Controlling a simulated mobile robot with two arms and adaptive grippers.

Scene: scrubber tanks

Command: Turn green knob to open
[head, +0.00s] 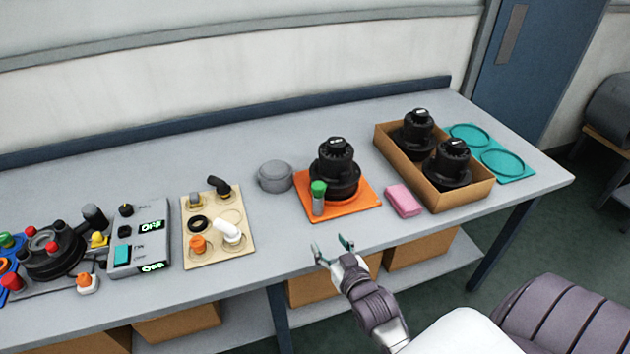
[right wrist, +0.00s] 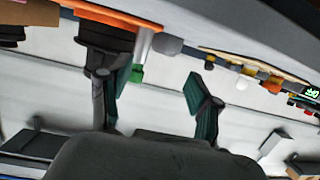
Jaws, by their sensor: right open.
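The green knob (head: 318,187) tops a small grey upright stem at the front left of a black scrubber tank (head: 337,165). The tank stands on an orange tray (head: 352,208) on the grey table. My right gripper (head: 332,246) is open and empty at the table's front edge, below the knob and apart from it in the picture. In the right wrist view, which is upside down, the green knob (right wrist: 137,73) shows beside one finger of the open right gripper (right wrist: 158,84). Whether they touch cannot be told there. My left gripper is not in view.
A grey round lid (head: 275,176) lies left of the tray. A pink sponge (head: 404,200) and a cardboard box (head: 477,194) with two black tanks stand to the right. A beige fittings board (head: 240,257) and a control box (head: 155,230) are at left. Table before the tray is clear.

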